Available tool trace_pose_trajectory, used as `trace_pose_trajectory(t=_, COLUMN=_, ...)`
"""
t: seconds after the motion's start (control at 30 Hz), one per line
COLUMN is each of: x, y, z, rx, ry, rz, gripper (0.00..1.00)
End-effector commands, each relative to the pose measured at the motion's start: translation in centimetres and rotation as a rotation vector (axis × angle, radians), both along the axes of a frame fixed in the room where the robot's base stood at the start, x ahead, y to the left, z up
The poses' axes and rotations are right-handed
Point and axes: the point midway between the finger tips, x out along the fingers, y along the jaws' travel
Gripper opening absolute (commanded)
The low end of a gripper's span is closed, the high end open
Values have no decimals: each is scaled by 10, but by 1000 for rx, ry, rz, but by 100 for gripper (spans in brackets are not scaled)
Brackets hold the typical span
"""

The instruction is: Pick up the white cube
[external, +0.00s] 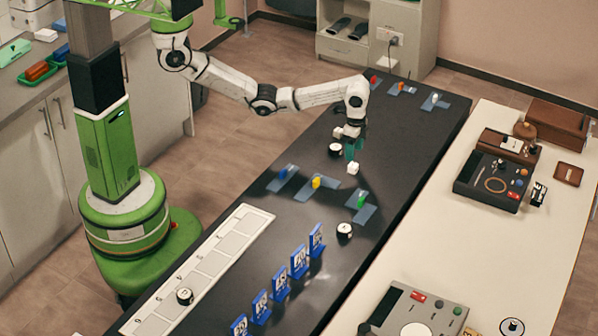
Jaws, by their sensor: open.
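The white cube (353,168) is on the dark table, just below my gripper in the external view. My gripper (354,156) points down over it with green fingers and is open. The cube shows at the lower end of the fingers. I cannot tell from this angle whether the cube is between the fingertips or just in front of them.
A round black-and-white piece (335,149) stands close to the left of my gripper. Another round piece (344,230) and blue stands with yellow (316,182) and green (361,200) pieces are nearer the camera. Several blue numbered stands (299,262) line the front.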

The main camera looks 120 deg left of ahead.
Motion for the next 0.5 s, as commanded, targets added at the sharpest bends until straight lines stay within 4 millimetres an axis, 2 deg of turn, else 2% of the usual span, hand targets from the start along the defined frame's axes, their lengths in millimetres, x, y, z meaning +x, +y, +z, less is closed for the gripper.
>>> trace_pose_trajectory(t=0.5, x=-2, y=3, z=-58, rx=0, ry=0, rz=1, gripper=62)
